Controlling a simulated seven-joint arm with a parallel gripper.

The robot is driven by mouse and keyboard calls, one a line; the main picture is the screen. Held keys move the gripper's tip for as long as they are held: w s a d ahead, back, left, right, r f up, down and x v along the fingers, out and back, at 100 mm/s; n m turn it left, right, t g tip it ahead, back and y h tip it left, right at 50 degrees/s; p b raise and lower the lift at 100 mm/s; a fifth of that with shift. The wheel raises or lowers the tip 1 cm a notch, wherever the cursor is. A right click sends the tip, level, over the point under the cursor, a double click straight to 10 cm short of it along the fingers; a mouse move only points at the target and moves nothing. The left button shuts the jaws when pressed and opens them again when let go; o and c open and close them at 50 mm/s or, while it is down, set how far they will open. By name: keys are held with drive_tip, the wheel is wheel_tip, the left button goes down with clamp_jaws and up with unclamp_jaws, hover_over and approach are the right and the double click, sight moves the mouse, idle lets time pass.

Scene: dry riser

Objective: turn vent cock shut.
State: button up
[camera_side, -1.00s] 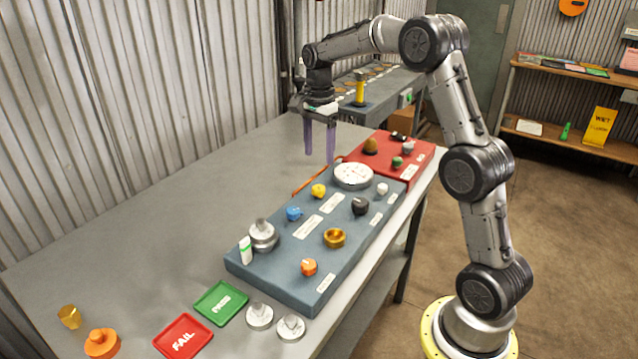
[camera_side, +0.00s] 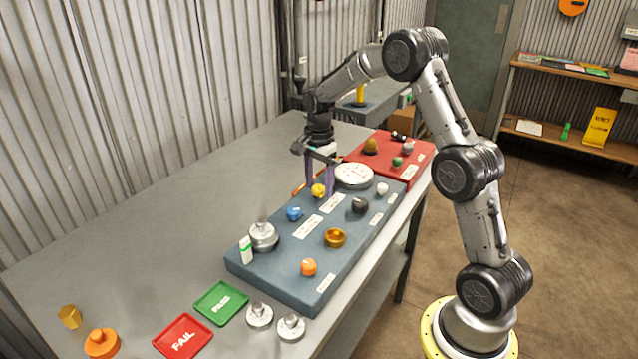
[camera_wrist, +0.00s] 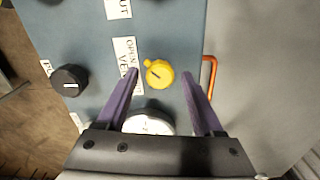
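The vent cock appears to be the yellow knob (camera_side: 318,191) on the blue-grey panel (camera_side: 262,262), beside a white label reading "OPEN" and partly "VE" (camera_wrist: 127,62). In the wrist view the yellow knob (camera_wrist: 159,74) has a small lobe at its upper left and a short dark mark. My gripper (camera_side: 320,190) points down over the knob. In the wrist view the purple fingers (camera_wrist: 160,75) stand apart on either side of it, with gaps on both sides. Whether the fingertips are level with the knob is hard to tell.
A white round gauge (camera_side: 353,175) sits close by the fingers. Blue (camera_side: 294,213), black (camera_side: 360,205) and orange (camera_side: 309,267) knobs and a brass cup (camera_side: 334,238) share the panel. An orange rod (camera_wrist: 209,76) runs beside it. Bare table lies left.

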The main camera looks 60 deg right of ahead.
clamp_jaws()
drive_tip(key=shift+n, duration=0.3)
drive_tip(key=n, duration=0.8)
drive_tip(key=shift+n, duration=0.4)
drive_tip(key=n, duration=0.4)
drive_tip(key=shift+w+n, duration=0.1)
drive_tip(key=shift+n, duration=2.1)
